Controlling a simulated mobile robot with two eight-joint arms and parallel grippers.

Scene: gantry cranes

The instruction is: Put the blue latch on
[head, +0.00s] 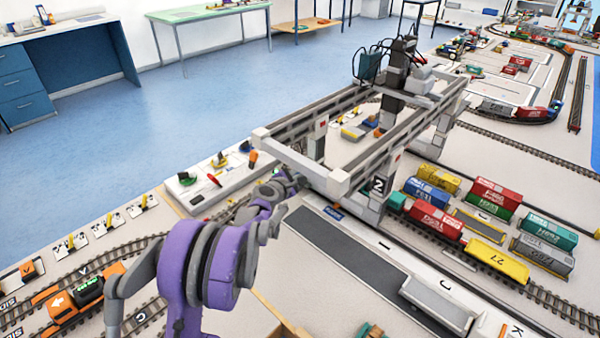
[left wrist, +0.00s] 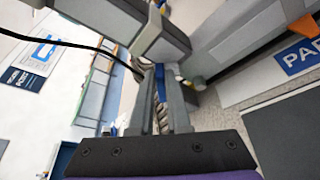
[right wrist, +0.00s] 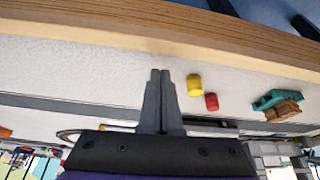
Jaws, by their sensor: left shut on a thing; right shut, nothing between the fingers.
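My left gripper (head: 298,181) reaches to the near leg of the grey gantry crane (head: 300,165), which carries a number 2 plate. In the left wrist view my left gripper (left wrist: 160,75) is shut on a narrow blue piece, seemingly the blue latch (left wrist: 160,84), beside grey crane parts (left wrist: 160,42). The fingers cover most of the piece, so I cannot tell whether it touches the crane. In the head view the latch is hidden. My right gripper (right wrist: 160,75) is shut and empty in the right wrist view, above a pale surface; it does not show in the head view.
Rails and a container train (head: 435,222) lie right of the crane. A white panel with knobs (head: 205,180) stands left of it. In the right wrist view a yellow piece (right wrist: 194,84), a red piece (right wrist: 211,101) and a teal piece (right wrist: 277,98) lie near a wooden edge (right wrist: 150,25).

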